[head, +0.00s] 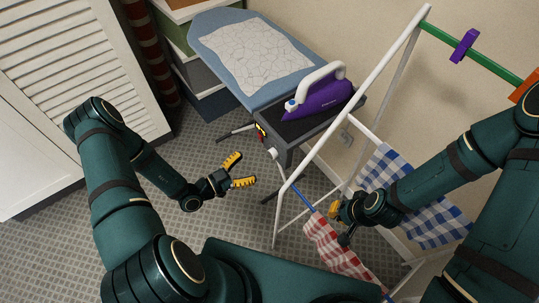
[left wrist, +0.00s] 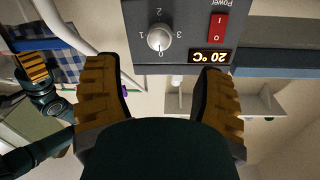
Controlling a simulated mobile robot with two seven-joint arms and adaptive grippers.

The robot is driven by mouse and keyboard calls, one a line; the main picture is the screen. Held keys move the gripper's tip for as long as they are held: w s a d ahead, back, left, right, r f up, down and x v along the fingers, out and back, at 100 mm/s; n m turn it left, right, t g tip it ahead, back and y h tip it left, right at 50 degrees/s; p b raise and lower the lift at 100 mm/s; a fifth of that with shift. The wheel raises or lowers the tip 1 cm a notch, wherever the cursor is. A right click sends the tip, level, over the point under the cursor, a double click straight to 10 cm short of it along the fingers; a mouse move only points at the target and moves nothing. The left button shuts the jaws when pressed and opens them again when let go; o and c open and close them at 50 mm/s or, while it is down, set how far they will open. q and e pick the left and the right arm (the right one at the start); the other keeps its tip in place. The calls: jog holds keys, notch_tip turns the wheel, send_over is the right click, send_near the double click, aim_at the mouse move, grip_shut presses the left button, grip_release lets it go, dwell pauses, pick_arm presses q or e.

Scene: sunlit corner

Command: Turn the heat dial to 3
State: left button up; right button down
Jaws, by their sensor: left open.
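The heat dial (left wrist: 160,38) is a white round knob on a dark panel (left wrist: 185,13), seen upside down in the left wrist view with marks 0, 1, 2 and 3 around it. Its pointer mark appears to be at 0. It also shows as a small white knob in the head view (head: 272,154). A lit display (left wrist: 211,56) reads 20 °C beside a red power switch (left wrist: 217,27). My left gripper (head: 238,171) is open and empty, apart from the dial and facing the panel. My right gripper (head: 340,222) is by the drying rack; its opening is unclear.
A purple iron (head: 318,98) rests on the end of the blue ironing board (head: 215,27). A white drying rack (head: 312,150) with a blue checked cloth (head: 440,215) and a red checked cloth (head: 335,250) stands close at right. Tiled floor (head: 215,225) is open around my left gripper.

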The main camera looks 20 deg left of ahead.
aim_at(270, 155)
pick_arm(q)
jog(key=x, duration=0.9)
jog(key=shift+o, duration=0.2)
grip_shut()
